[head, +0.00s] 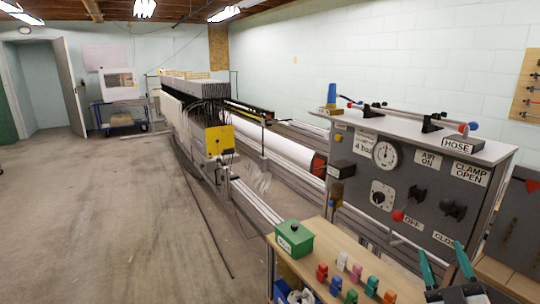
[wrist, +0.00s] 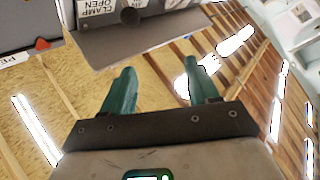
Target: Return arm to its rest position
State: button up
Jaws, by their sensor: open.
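My gripper (head: 441,249) is at the lower right of the head view, above the right end of the wooden bench and in front of the control panel (head: 345,190). Its two green fingers point upward and stand apart with nothing between them. In the wrist view, the gripper (wrist: 158,67) also shows open and empty, with the panel's edge (wrist: 130,40) beyond it, upside down, and the wooden ceiling behind. Most of my arm is out of the head view.
A wooden bench (head: 327,240) holds a green box (head: 294,240) and several coloured pegs. The panel carries a gauge (head: 385,153), knobs and a red-tipped lever (head: 398,215). A long loom machine (head: 195,125) stands behind. The floor at left (head: 80,220) is clear.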

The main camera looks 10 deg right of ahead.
jog(key=s+a+f+m+g+y, duration=0.25)
jog(key=a+f+g, duration=0.2)
jog(key=f, duration=0.45)
jog(key=s+a+f+m+g+y, duration=0.1)
jog(key=s+a+f+m+g, duration=0.1)
jog(key=s+a+f+g, duration=0.5)
jog(key=s+a+f+g+y+b, duration=0.1)
jog(key=s+a+f+g+y, duration=0.1)
jog(key=s+f+g, duration=0.7)
jog(key=s+f+y, duration=0.1)
jog(key=s+f, duration=0.5)
jog(key=s, duration=0.3)
jog(key=shift+s+a+f+b, duration=0.3)
jog(key=shift+s+a+b, duration=0.05)
jog(key=shift+b, duration=0.05)
jog(key=shift+c, duration=0.2)
